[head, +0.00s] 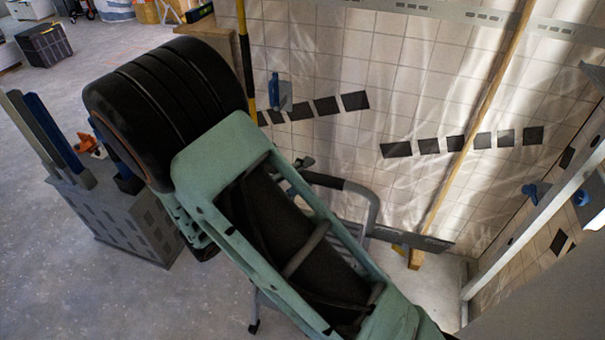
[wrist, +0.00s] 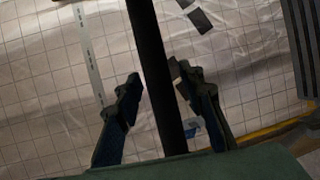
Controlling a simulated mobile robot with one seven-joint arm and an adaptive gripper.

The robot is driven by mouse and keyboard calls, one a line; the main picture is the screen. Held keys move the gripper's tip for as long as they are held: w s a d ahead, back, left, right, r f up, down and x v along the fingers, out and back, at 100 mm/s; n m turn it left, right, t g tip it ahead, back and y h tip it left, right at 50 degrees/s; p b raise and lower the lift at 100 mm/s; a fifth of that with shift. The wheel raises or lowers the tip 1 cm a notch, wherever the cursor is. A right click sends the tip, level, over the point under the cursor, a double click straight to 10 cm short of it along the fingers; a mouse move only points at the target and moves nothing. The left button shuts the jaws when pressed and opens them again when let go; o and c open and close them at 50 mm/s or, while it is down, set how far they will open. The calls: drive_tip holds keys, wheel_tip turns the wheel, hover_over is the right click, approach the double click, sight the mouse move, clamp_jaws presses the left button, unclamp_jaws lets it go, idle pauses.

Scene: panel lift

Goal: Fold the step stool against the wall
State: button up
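The step stool (head: 363,201) stands near the tiled wall in the head view, as a grey metal frame with a dark bar across its top. My arm hides much of it, including its steps. In the wrist view a dark bar (wrist: 150,50), which looks like the stool's top bar, runs between the fingers of my gripper (wrist: 159,80). The fingers are spread on either side of it. A gap shows at the left finger; I cannot tell whether the right finger touches. In the head view my gripper is mostly hidden behind my arm.
The tiled wall (head: 405,70) has dark tile bands. A wooden post (head: 480,120) leans on it, right of the stool. A grey crate (head: 130,220) holding upright boards stands at left. A dark box (head: 43,45) is farther back. Floor beyond the crate is clear.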

clamp_jaws()
idle(0.3)
